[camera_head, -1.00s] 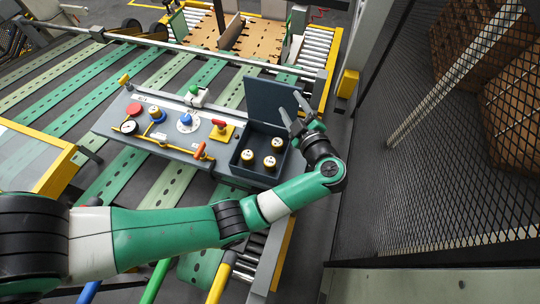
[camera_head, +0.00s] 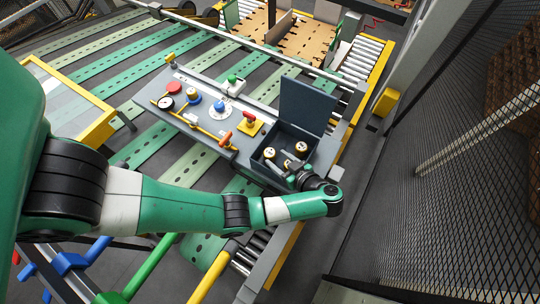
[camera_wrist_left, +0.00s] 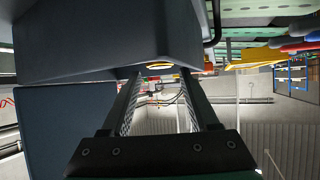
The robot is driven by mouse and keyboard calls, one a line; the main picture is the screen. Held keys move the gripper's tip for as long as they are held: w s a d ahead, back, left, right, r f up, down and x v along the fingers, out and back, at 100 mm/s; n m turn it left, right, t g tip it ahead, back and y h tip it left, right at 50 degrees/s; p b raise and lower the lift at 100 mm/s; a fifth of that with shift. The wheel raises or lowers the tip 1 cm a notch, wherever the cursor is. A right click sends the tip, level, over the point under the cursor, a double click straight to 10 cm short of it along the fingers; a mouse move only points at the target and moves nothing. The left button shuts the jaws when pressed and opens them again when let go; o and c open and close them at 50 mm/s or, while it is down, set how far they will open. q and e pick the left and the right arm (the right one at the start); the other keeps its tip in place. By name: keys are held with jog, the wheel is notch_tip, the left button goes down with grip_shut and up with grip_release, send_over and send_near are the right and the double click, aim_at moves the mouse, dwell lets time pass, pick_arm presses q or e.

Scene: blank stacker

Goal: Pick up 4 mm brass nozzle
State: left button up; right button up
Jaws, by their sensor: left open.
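An open dark box (camera_head: 257,171) with a raised lid (camera_head: 305,107) sits at the right end of the grey panel. Two brass-topped nozzles show in it, one at the left (camera_head: 270,153) and one at the back right (camera_head: 300,149). Size marks are too small to read, so I cannot tell which is the 4 mm one. My left gripper (camera_head: 293,171) is over the front right of the box and hides part of its inside. In the left wrist view its fingers (camera_wrist_left: 160,88) are apart with nothing between them; a brass-coloured ring (camera_wrist_left: 159,66) shows just beyond.
The grey panel (camera_head: 190,132) carries a gauge (camera_head: 166,103), a blue knob (camera_head: 219,106), a red-handled valve (camera_head: 250,118) and an orange handle (camera_head: 225,139) left of the box. The raised lid stands behind the box. A mesh fence (camera_head: 440,190) is at the right.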

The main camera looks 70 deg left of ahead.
aim_at(270, 153)
pick_arm(q)
jog(key=x, duration=0.4)
jog(key=shift+s+a, duration=0.1)
jog(key=shift+c, duration=0.3)
grip_shut()
